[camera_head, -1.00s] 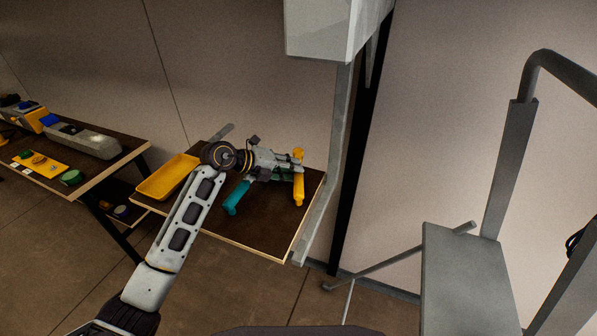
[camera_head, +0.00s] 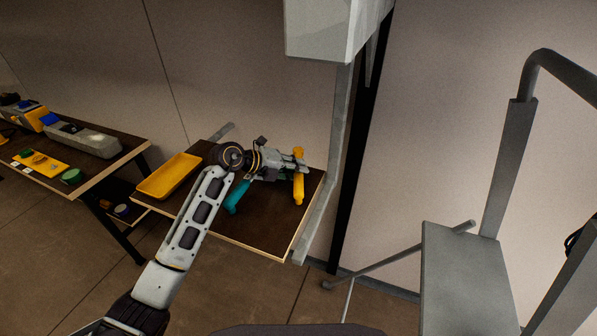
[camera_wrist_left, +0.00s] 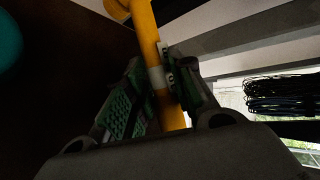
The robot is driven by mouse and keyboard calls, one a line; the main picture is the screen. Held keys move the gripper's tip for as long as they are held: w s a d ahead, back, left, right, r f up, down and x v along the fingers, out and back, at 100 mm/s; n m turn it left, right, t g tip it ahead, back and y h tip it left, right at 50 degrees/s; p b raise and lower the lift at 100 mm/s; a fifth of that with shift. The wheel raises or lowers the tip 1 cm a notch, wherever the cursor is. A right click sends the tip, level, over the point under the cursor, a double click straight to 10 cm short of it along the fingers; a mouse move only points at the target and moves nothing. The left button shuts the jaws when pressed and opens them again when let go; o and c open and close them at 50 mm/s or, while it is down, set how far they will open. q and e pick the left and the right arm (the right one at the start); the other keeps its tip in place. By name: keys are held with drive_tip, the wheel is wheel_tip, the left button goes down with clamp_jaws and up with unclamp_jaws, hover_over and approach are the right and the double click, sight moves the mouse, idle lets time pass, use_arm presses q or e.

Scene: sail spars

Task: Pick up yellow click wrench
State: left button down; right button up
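The yellow click wrench (camera_head: 298,187) is at the right end of the brown table. In the left wrist view its yellow shaft (camera_wrist_left: 146,35), with a pale band, passes between the two fingers. My left gripper (camera_head: 297,167) is at the wrench, with a finger on either side of the shaft in the left wrist view (camera_wrist_left: 158,85). Both fingers look close to the shaft, but I cannot tell whether they press on it. The gripper hides part of the wrench in the head view. My right gripper is not in view.
A teal-handled tool (camera_head: 236,197) lies under my left wrist. A yellow tray (camera_head: 169,177) is on the left of the brown table (camera_head: 245,232). A grey post (camera_head: 336,150) stands close behind the right edge. Another table with tools (camera_head: 105,172) is at left.

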use_arm(q)
drive_tip(key=shift+r, duration=0.1)
idle(0.3)
drive_tip(key=shift+r, duration=0.55)
wheel_tip(320, 180, up, 7)
drive_tip(key=shift+r+b, duration=0.15)
drive_tip(key=shift+b, duration=0.15)
drive_tip(key=shift+r, duration=0.75)
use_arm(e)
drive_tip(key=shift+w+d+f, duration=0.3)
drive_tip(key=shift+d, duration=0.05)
use_arm(q)
drive_tip(key=shift+f, duration=0.1)
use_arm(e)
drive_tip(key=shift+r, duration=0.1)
